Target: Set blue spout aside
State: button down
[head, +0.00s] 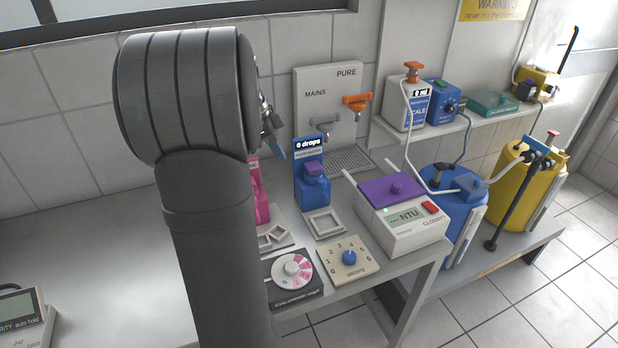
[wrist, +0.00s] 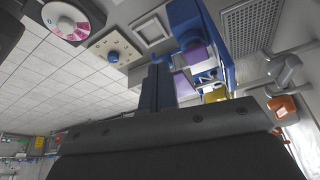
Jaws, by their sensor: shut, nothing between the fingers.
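The bottle also shows in the wrist view (wrist: 186,18), just beyond the fingers. My gripper (head: 275,148) is mostly hidden behind my arm, with its blue tips showing to the left of the sign and above the bench. In the wrist view my gripper (wrist: 157,72) has its blue fingers together and empty.
A square tray (head: 324,223) lies before the bottle. A pink bottle (head: 260,200) is partly hidden by my arm. A dial box (head: 349,258) and the CLOUDY meter (head: 405,215) are nearby. Behind are a grey tap (head: 322,125) and an orange tap (head: 358,102).

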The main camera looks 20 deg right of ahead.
aim_at(310, 177)
dwell(0.3)
jog(key=d+f, duration=0.2)
jog(key=f, duration=0.1)
jog(key=s+d+f, duration=0.1)
jog(key=d+f, duration=0.2)
jog(key=s+d+f, duration=0.1)
jog(key=d+f, duration=0.1)
jog(key=f, duration=0.1)
jog(key=shift+d+f, duration=0.15)
jog(key=shift+d, duration=0.1)
